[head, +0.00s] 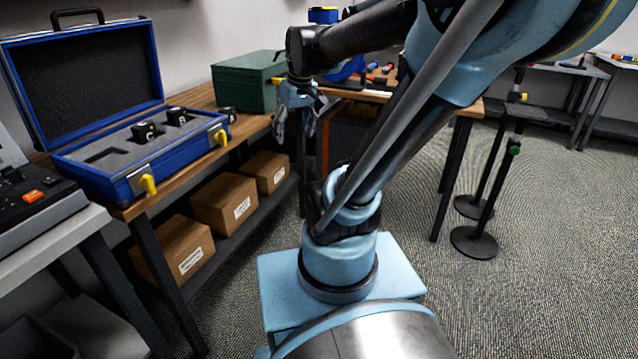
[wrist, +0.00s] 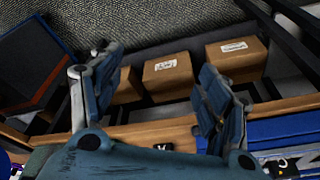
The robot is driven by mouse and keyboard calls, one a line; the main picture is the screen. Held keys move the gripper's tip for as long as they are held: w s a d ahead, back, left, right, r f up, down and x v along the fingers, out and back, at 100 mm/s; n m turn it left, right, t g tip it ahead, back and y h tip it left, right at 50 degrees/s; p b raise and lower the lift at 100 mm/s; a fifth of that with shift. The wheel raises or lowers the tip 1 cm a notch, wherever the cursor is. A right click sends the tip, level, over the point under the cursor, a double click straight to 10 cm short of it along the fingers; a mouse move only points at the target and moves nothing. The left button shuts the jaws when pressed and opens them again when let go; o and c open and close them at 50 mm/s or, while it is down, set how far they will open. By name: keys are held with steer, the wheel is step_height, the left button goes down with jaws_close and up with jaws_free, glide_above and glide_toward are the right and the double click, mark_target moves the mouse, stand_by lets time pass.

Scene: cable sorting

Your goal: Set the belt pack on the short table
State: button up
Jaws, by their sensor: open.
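One small black belt pack (head: 227,114) sits on the long wooden table (head: 258,124), just right of the open blue case. Two similar black packs, a nearer one (head: 143,132) and a farther one (head: 177,116), sit in the case's grey foam. My gripper (head: 296,122) hangs beyond the wooden table's right edge, open and empty, to the right of the loose pack. In the wrist view my gripper (wrist: 158,78) has its fingers spread, and a small part of a black pack (wrist: 164,146) shows near the palm. Which table is the short one is unclear.
The blue case (head: 150,170) stands open beside a green box (head: 245,80). Cardboard boxes (head: 224,203) lie on the shelf below. A grey table (head: 60,236) with a console is at left. Another wooden table (head: 467,107) with tools is behind my arm. Stands (head: 475,242) are at right.

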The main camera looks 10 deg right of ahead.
steer(key=s+d+f+m+h, duration=0.1)
steer(key=s+d+f+m, duration=0.2)
steer(key=s+f, duration=0.8)
steer(key=shift+s+d+m, duration=0.4)
steer(key=shift+s+d, duration=0.4)
steer(key=shift+s, duration=0.05)
